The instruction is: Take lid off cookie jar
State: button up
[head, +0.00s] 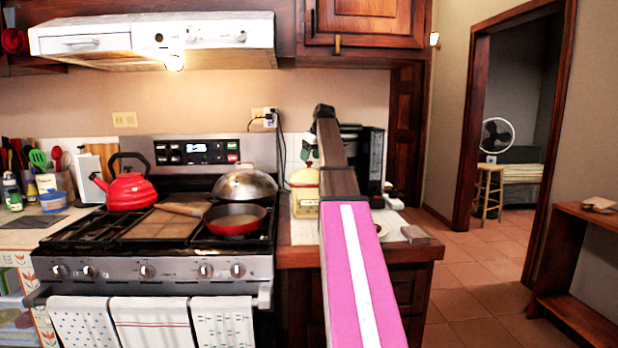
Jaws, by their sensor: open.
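A cream-yellow jar (304,201), which looks like the cookie jar, stands on the small counter right of the stove. Its pale yellow lid (302,177) is on top, with a small red part showing above it. My pink arm reaches forward over the counter and covers the jar's right side. My gripper (309,152) is at the far end of the arm, small in view, just above the lid. It is open and appears to hold nothing. Whether its fingers touch the lid's knob I cannot tell.
A black coffee maker (371,165) stands right of the jar, partly behind my arm. The stove (150,262) on the left holds a red kettle (129,190), a red pan (236,221) and a domed metal lid (245,185). Open tiled floor (480,265) lies to the right.

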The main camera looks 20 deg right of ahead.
aim_at(309, 162)
jog(key=x, duration=0.3)
jog(key=shift+d+f, duration=0.15)
grip_shut()
